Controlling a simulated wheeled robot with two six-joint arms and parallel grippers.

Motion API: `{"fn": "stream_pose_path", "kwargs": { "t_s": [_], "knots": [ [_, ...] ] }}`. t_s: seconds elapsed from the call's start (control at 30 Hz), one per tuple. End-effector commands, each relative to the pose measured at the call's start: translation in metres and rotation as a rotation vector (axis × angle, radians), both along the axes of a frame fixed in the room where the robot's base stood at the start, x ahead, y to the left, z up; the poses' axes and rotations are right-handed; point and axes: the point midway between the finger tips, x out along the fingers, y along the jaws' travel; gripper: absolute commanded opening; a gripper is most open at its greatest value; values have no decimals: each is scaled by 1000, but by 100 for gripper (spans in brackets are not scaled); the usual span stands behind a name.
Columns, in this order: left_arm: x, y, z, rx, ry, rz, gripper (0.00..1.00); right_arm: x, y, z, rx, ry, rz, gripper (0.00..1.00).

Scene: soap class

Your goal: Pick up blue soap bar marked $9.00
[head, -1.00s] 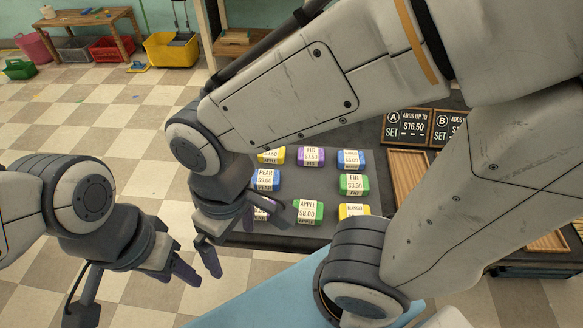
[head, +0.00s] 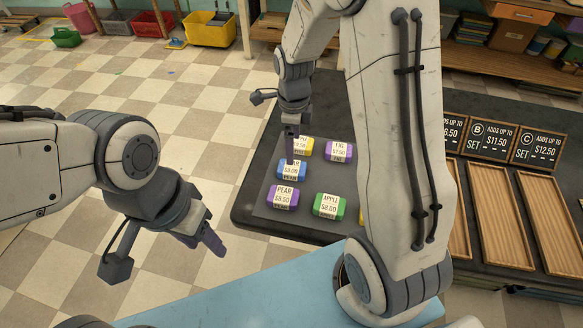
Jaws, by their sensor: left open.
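The blue soap bar (head: 298,176) with a white label reading $9.00 lies on the dark mat, at the left of the bars. My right gripper (head: 291,157) points down at its far edge, with the fingers overlapping the bar and part of its label. I cannot tell whether they touch it, nor how far apart they are. My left gripper (head: 208,243) is open and empty, off to the left of the table over the floor.
A purple pear bar (head: 284,197) is just in front of the blue one, a yellow bar (head: 305,147) just behind. A purple fig bar (head: 341,151) and green apple bar (head: 330,206) are to the right. Wooden trays (head: 493,214) and price signs (head: 487,139) stand farther right.

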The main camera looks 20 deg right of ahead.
Motion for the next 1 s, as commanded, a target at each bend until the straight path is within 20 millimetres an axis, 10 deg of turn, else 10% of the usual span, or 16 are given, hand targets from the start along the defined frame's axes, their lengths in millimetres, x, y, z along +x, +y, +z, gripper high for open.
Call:
{"fn": "stream_pose_path", "kwargs": {
  "t_s": [0.7, 1.0],
  "knots": [
    [0, 0, -1, 0, 0, 0, 50, 1, 3, -90, 0, 4, 1, 100],
    [0, 0, -1, 0, 0, 0, 50, 1, 3, -94, 1, 1, 2, 100]
  ]
}}
